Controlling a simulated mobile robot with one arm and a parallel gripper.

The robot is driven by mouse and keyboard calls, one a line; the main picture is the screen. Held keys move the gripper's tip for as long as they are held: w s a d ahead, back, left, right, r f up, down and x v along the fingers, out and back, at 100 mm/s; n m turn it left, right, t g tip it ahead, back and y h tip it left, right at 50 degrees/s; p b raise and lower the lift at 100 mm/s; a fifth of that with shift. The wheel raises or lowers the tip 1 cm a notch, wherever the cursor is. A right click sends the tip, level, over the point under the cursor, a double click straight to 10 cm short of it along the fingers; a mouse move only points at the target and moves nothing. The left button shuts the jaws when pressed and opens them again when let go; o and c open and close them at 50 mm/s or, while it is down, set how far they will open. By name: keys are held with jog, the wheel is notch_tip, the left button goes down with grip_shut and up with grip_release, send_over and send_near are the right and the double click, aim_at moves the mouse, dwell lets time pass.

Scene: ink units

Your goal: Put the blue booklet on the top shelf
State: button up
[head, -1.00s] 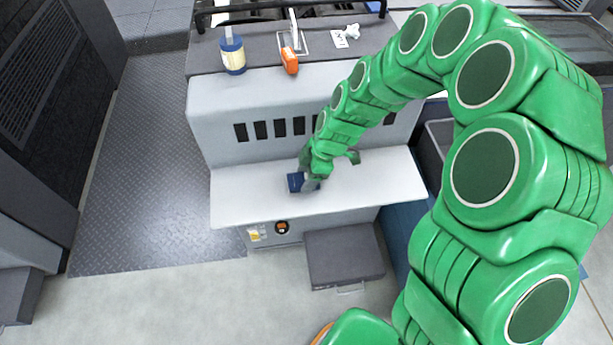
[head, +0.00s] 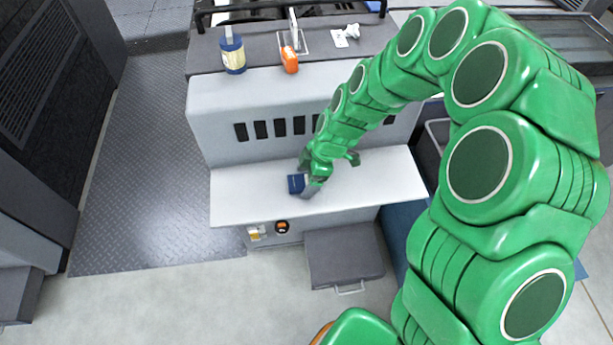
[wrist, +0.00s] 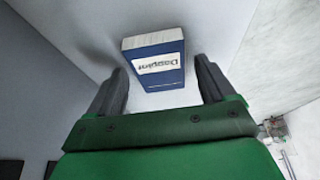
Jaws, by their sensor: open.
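The blue booklet (head: 296,184) lies on the white lower ledge (head: 240,200) of the grey unit. In the wrist view the booklet (wrist: 158,62) has a white label and sits just ahead of and between my two fingertips. My gripper (head: 311,188) is open, low over the ledge; in the wrist view its dark fingers (wrist: 160,82) stand on either side of the booklet's near end, with a gap showing. My gripper hides part of the booklet in the head view. The grey top shelf (head: 260,61) runs along the unit's upper part.
On the top shelf stand a blue-and-cream bottle (head: 232,56), an orange item (head: 290,60) and a crumpled white item (head: 352,31). A dark rail (head: 250,8) runs behind them. A grey step (head: 343,258) stands below the ledge. The ledge's left part is clear.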

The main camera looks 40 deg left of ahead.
jog(key=v, duration=1.2)
jog(key=shift+r, duration=0.15)
